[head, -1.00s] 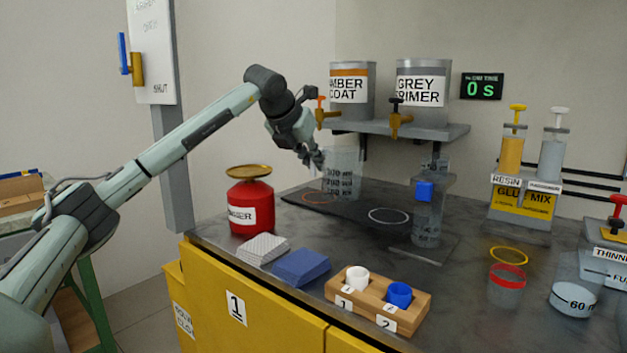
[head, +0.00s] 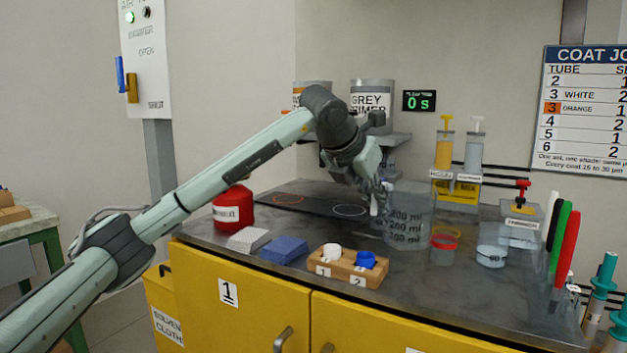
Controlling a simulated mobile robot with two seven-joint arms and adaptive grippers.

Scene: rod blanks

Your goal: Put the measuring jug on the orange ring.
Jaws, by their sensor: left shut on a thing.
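The measuring jug (head: 408,228) is clear, with dark volume marks, and stands upright over the middle of the bench, just left of a red-rimmed cup. My left gripper (head: 378,203) is shut on the jug's left side. I cannot tell whether the jug's base touches the bench. The orange ring (head: 288,199) lies bare on a dark mat at the back left of the bench, well left of the jug. My right gripper is not in view.
A white ring (head: 350,211) lies on the dark mat between the orange ring and the jug. A red can (head: 233,212) stands front left of the mat. The red-rimmed cup (head: 444,250) is close beside the jug. A wooden block (head: 345,268) with two caps is in front.

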